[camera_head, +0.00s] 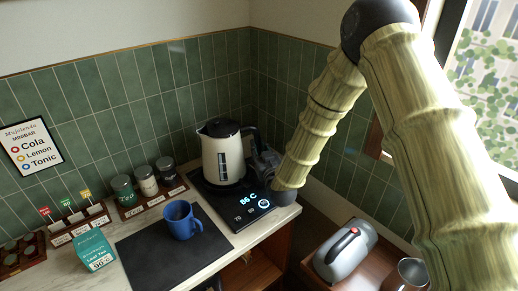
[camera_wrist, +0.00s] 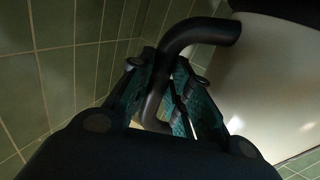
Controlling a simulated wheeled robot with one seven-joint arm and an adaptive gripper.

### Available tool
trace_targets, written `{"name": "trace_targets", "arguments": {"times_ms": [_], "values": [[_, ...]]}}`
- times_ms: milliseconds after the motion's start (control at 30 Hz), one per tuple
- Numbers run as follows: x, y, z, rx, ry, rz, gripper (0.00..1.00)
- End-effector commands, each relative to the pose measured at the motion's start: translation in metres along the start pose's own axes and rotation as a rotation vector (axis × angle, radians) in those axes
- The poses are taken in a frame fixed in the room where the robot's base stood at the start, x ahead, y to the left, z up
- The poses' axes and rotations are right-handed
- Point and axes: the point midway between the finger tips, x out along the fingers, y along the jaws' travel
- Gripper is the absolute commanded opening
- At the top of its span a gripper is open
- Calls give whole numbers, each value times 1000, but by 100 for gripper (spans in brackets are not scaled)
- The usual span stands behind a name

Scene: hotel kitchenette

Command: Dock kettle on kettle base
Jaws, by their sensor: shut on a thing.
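The cream kettle (camera_head: 222,158) with a black lid stands upright at the back of the counter, over the black kettle base (camera_head: 225,203). The base's lit display reads 86 C. I cannot tell whether the kettle's bottom is fully seated or slightly raised. My gripper (camera_head: 264,163) is at the kettle's right side, on its black handle. In the wrist view the curved handle (camera_wrist: 198,33) runs between my gripper's two fingers (camera_wrist: 166,90), which are shut on it. The kettle's pale body (camera_wrist: 270,90) fills the right side there.
A blue mug (camera_head: 181,220) stands on a dark mat (camera_head: 150,258) left of the base. Several lidded jars (camera_head: 147,181) stand in a rack behind it. A teal tea box (camera_head: 95,250) is at left. A grey appliance (camera_head: 345,252) and metal pitcher (camera_head: 411,274) are at lower right.

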Motion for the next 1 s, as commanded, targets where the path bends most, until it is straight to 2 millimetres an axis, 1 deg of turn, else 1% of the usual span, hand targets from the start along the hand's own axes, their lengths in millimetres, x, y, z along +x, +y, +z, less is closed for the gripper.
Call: {"name": "trace_targets", "arguments": {"times_ms": [167,200,233,567,1000], "values": [[1,0,0,1,4,0,0],[1,0,0,1,4,0,25],[1,0,0,1,4,0,29],[-1,0,4,-1,-3,0,29],[-26,0,2,0,0,0,29]]}}
